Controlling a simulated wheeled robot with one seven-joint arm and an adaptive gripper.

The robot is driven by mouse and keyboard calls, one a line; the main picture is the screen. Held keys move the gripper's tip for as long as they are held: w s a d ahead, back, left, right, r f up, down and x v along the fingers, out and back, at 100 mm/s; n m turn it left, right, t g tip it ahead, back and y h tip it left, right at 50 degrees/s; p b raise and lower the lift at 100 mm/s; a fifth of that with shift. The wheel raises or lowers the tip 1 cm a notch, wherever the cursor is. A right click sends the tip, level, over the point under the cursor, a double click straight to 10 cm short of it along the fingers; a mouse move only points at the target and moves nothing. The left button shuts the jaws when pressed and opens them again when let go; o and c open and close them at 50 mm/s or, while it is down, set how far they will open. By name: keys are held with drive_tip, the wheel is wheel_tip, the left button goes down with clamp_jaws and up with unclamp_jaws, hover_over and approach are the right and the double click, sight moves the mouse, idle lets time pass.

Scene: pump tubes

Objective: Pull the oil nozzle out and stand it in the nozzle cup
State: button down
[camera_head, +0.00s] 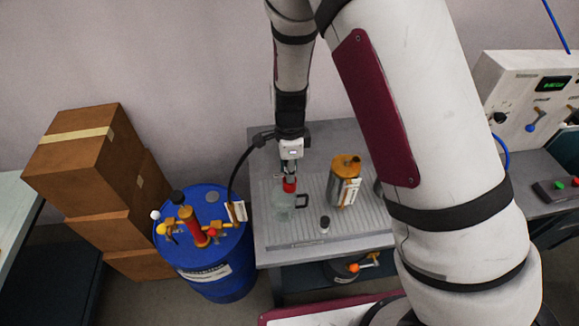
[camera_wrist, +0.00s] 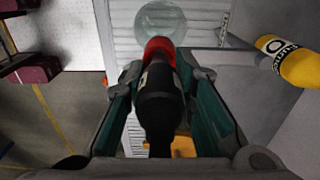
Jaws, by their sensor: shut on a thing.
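My gripper (camera_head: 290,172) is shut on the oil nozzle, with one finger on each side of its black body. The nozzle (camera_wrist: 160,95) has a black grip and a red collar in the wrist view. The red part (camera_head: 289,184) shows below my gripper in the head view, over the mouth of a clear jug (camera_head: 282,206) with a dark handle. The jug's round outline (camera_wrist: 160,12) lies beyond the red collar in the wrist view. I cannot tell how deep the tip sits in it. A small pale holder (camera_head: 236,211) is at the drum's right edge; I cannot tell whether it is the nozzle cup.
A black hose (camera_head: 238,165) arcs from the blue drum (camera_head: 215,265), which carries a red and yellow pump (camera_head: 190,226). Cardboard boxes (camera_head: 85,160) are stacked left.

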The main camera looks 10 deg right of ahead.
drive_tip(key=shift+f, duration=0.8)
drive_tip(key=c, duration=1.2)
unclamp_jaws()
drive_tip(key=shift+c, duration=0.2)
wheel_tip(320, 180, up, 11)
drive_tip(key=shift+r, duration=0.5)
